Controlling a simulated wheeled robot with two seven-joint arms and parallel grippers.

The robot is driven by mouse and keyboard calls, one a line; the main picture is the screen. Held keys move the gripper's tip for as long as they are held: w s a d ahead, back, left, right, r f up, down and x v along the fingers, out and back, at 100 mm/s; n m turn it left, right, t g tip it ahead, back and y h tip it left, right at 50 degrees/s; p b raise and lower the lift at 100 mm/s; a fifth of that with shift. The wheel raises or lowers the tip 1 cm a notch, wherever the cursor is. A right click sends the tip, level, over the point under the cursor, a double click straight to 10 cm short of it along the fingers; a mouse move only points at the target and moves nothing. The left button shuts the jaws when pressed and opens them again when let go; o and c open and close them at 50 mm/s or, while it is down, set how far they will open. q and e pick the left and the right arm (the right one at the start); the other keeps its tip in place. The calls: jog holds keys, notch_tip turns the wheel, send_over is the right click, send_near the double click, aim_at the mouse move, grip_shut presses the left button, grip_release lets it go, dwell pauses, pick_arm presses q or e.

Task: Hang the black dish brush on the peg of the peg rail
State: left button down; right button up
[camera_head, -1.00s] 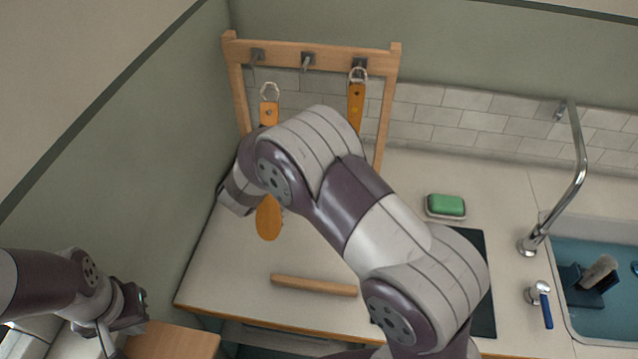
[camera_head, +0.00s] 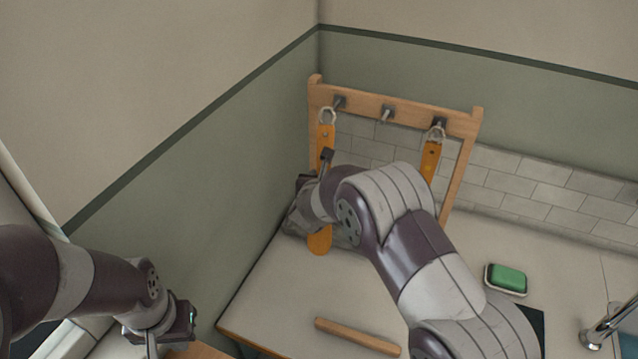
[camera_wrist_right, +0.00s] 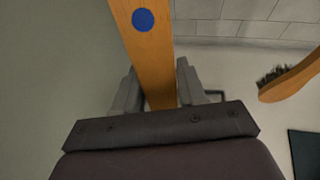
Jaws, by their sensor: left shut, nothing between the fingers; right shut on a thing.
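My right gripper (camera_wrist_right: 157,95) is shut on the orange wooden handle of a brush (camera_wrist_right: 155,50) with a blue dot. In the head view this brush (camera_head: 325,137) hangs roughly upright, its metal ring on top, just below and left of the left peg (camera_head: 340,102). I cannot tell whether ring and peg touch. Its bristles are hidden, so their colour does not show. The peg rail (camera_head: 411,113) has a bare middle peg (camera_head: 387,113). My left gripper (camera_head: 160,335) is shut and empty at the lower left, far from the rail.
A second orange brush (camera_head: 431,158) hangs from the right peg; its dark bristles show in the wrist view (camera_wrist_right: 272,76). A wooden rod (camera_head: 357,337) and a green sponge in a dish (camera_head: 507,279) lie on the counter. A wall stands close left of the rail.

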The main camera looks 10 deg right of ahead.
jog(key=w+d, duration=0.1)
jog(key=w+d+f, duration=0.1)
jog(key=w, duration=0.1)
jog(key=shift+w+b, duration=0.25)
jog(key=shift+b, duration=0.1)
dwell(0.5)
jog(key=o, duration=1.2)
jog(key=shift+s, duration=0.15)
jog(key=shift+v, duration=3.45)
